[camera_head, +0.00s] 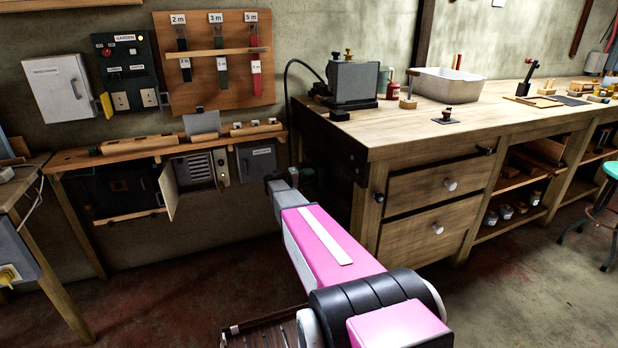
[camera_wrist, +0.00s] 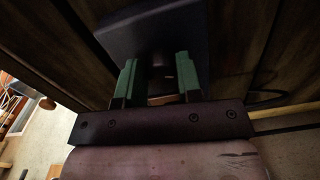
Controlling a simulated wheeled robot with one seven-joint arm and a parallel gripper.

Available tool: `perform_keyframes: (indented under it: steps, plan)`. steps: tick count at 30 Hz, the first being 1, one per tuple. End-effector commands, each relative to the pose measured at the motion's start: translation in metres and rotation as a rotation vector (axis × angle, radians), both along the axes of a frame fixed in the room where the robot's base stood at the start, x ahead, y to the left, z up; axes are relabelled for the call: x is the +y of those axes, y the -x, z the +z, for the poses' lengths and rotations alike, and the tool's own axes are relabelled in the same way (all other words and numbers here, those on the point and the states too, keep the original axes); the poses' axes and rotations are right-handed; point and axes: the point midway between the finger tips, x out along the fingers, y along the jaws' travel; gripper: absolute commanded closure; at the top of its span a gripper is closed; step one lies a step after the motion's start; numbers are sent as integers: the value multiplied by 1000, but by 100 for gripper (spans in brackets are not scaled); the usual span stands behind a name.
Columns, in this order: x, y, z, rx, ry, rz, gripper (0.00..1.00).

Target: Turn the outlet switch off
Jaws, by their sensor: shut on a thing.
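My gripper shows in the wrist view (camera_wrist: 158,78) with two green fingers held apart, reaching to a dark grey box (camera_wrist: 150,32). It is shut on a dark part at that box; its shape is too shaded to make out, and I cannot tell whether it is the outlet switch. A dark panel (camera_head: 125,70) with lights, small switches and two pale outlets hangs on the wall at upper left, away from my arm.
The workbench (camera_head: 400,135) with drawers stands to the right of my arm. A black cable (camera_head: 289,90) loops down from a grey machine (camera_head: 353,82) behind the bench end. A low wooden shelf (camera_head: 130,152) with boxes under it is at left. A stool (camera_head: 610,170) stands at far right.

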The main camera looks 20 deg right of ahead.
Motion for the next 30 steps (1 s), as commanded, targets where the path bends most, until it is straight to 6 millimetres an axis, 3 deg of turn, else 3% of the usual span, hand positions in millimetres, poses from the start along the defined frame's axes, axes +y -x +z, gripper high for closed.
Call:
perform_keyframes:
  steps: [15, 30]
  plan:
    - [1, 0, 1, 339, 10, 0, 91]
    - [1, 0, 1, 404, 12, 0, 91]
